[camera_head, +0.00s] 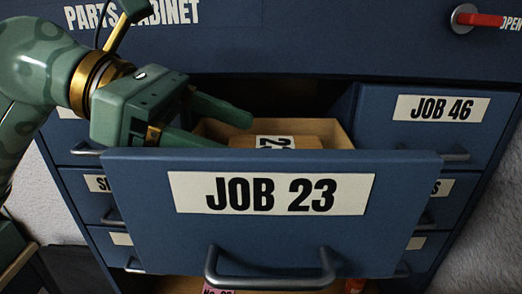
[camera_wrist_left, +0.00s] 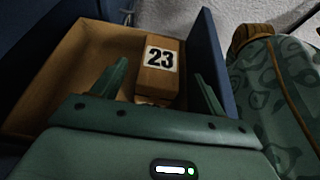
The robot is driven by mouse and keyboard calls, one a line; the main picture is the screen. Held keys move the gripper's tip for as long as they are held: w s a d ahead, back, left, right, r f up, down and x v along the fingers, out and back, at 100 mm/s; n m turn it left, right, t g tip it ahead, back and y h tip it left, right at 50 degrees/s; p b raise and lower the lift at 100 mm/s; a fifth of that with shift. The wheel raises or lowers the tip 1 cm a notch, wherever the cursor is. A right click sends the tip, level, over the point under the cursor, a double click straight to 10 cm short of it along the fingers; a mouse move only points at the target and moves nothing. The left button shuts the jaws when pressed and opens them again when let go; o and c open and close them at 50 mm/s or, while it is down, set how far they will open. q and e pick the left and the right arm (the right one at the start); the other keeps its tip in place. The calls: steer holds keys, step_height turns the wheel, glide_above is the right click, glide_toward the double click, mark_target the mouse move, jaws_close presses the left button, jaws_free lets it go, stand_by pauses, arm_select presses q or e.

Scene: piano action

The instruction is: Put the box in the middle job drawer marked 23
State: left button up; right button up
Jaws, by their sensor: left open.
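The middle drawer with the JOB 23 label (camera_head: 270,193) is pulled open. A brown box (camera_head: 275,141) with a white 23 tag lies inside it, partly hidden by the drawer front. In the left wrist view the box (camera_wrist_left: 155,85) stands close to one side wall of the drawer (camera_wrist_left: 70,62). My left gripper (camera_head: 238,131) reaches over the drawer's left side. Its two fingers are spread apart, with the box beyond and between them in the wrist view (camera_wrist_left: 163,82). I cannot tell whether a finger touches the box. My right gripper is in neither view.
The blue cabinet carries a PARTS CABINET sign (camera_head: 130,14) above. A JOB 46 drawer (camera_head: 440,108) is at the right, and a red-handled latch (camera_head: 480,19) is at the top right. The open drawer's handle (camera_head: 270,280) sticks out in front. The drawer floor beside the box looks free.

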arm_select(q)
steer(key=b+v, duration=0.1)
steer(key=v, duration=0.6)
steer(key=shift+a+r, duration=0.1)
steer(key=shift+a, duration=0.05)
stand_by(0.9)
